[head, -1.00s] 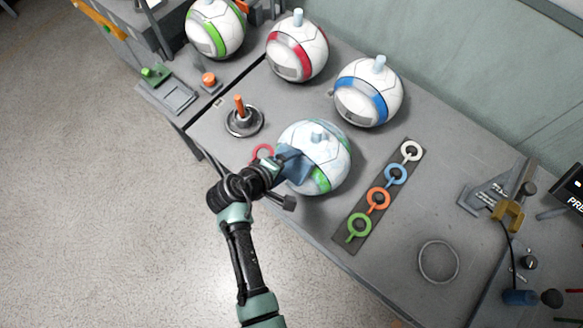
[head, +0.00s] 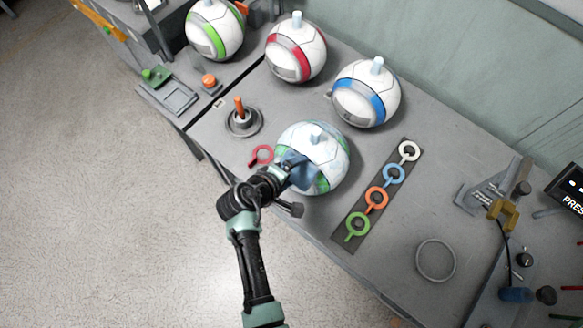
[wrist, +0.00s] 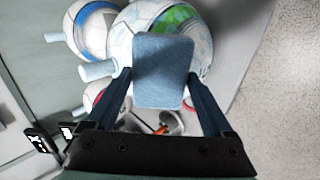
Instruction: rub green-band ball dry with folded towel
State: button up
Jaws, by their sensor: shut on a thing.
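The ball being rubbed (head: 318,143), white with green band patches and pale bluish smears, sits on the grey bench in the head view. It also fills the upper middle of the wrist view (wrist: 122,43), its green band (wrist: 178,17) showing behind the towel. The folded blue towel (wrist: 163,75) is held between my gripper's fingers (wrist: 160,92). In the head view my gripper (head: 288,172) is at the ball's lower left, with the towel (head: 303,174) against or very close to its front; exact contact is hidden.
Another green-band ball (head: 207,38), a red-band ball (head: 308,62) and a blue-band ball (head: 378,100) stand behind. A joystick-like post (head: 239,108) and red ring tag (head: 262,155) lie left. A strip of coloured ring tags (head: 350,238) lies right, near an empty ring (head: 436,260).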

jog(key=shift+w+a+b, duration=0.5)
jog(key=shift+w+a, duration=0.3)
jog(key=shift+a, duration=0.35)
jog(key=shift+s+d, duration=0.1)
jog(key=shift+d, duration=0.05)
jog(key=shift+s+d+p, duration=0.8)
jog(key=shift+d+p, duration=0.15)
jog(key=shift+d, duration=0.15)
jog(key=shift+w+a+b, duration=0.3)
jog(key=shift+w+a, duration=0.15)
jog(key=shift+a, duration=0.2)
jog(key=shift+w+a+b, duration=0.3)
jog(key=shift+w+a, duration=0.15)
jog(key=shift+a, duration=0.15)
jog(key=shift+s+d+p, duration=0.3)
jog(key=shift+d+p, duration=0.05)
jog(key=shift+d, duration=0.1)
jog(key=shift+s+d+p, duration=0.5)
jog(key=shift+s+d, duration=0.1)
jog(key=shift+d, duration=0.2)
jog(key=shift+w+a+b, duration=0.35)
jog(key=shift+w+a, duration=0.1)
jog(key=shift+a, duration=0.2)
jog(key=shift+w+a+b, duration=0.3)
jog(key=shift+w+a, duration=0.15)
jog(key=shift+a, duration=0.15)
